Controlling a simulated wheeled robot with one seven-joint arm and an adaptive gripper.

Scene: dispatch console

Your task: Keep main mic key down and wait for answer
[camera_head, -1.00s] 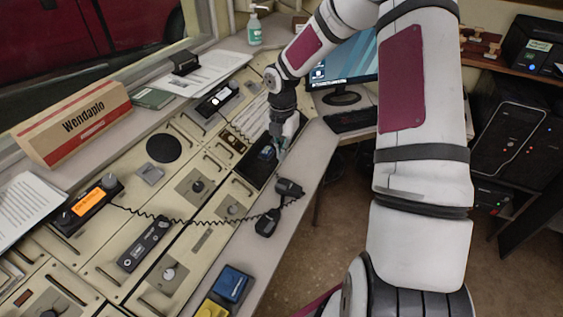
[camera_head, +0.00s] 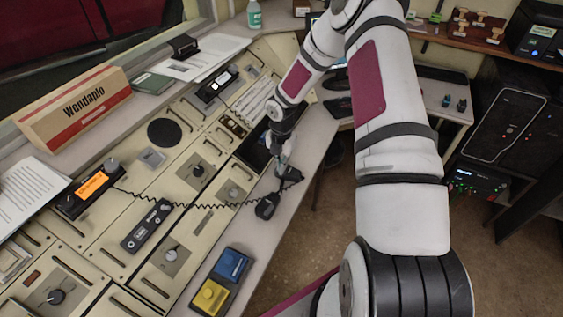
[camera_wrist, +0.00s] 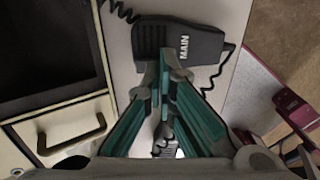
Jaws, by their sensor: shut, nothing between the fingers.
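The black main mic (camera_wrist: 205,43), labelled MAIN, lies on the grey desk ledge in the wrist view, with a coiled cord. In the head view, a black hand mic (camera_head: 290,174) lies by my fingertips, partly covered by them; it appears to be the same one. A second black hand mic (camera_head: 267,206) lies just nearer. My gripper (camera_head: 283,160) points down at the ledge. In the wrist view its teal fingers (camera_wrist: 170,64) are shut and empty, their tips over the main mic's lower edge. I cannot tell whether they touch it or whether its key is pressed.
A dark recessed panel (camera_head: 252,150) lies left of my gripper. An orange-lit radio unit (camera_head: 92,186) stands at the left, with a coiled cord crossing the console. The ledge between is mostly clear.

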